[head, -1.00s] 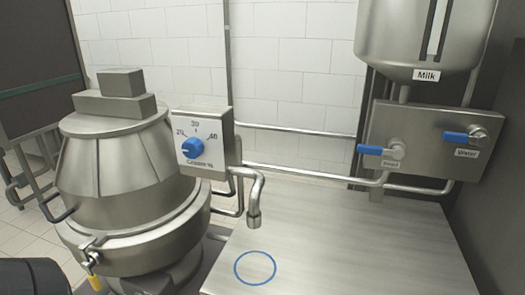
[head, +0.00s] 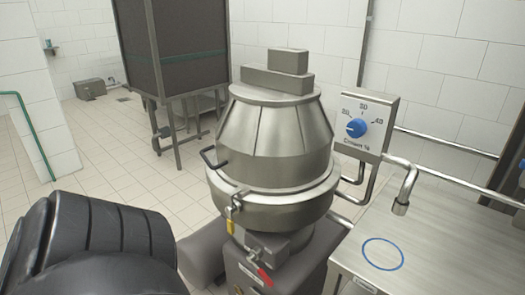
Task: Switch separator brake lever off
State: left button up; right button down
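The separator (head: 275,140) is a steel, bell-shaped machine in the middle of the head view, with stepped blocks on top. A black curved handle (head: 212,159) sticks out on its left side. A small yellow-tipped lever (head: 230,228) hangs at the left front of its lower rim. A red-handled lever (head: 265,277) is lower down on the base, near a small steel fitting. I cannot tell from any label which of these is the brake lever. A black ribbed part of my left arm fills the lower left. Neither gripper shows.
A control box with a blue dial (head: 356,128) stands right of the separator. A steel table (head: 440,235) with a blue ring mark and a spout above it is at the right. A dark cabinet (head: 180,60) stands behind left. Tiled floor left of the separator is open.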

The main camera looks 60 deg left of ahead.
aim_at(250, 258)
jog(key=i, duration=0.25)
jog(key=u, duration=2.35)
jog(key=k, duration=0.8)
jog(key=z, duration=0.55)
jog(key=i, duration=1)
jog(key=z, duration=0.05)
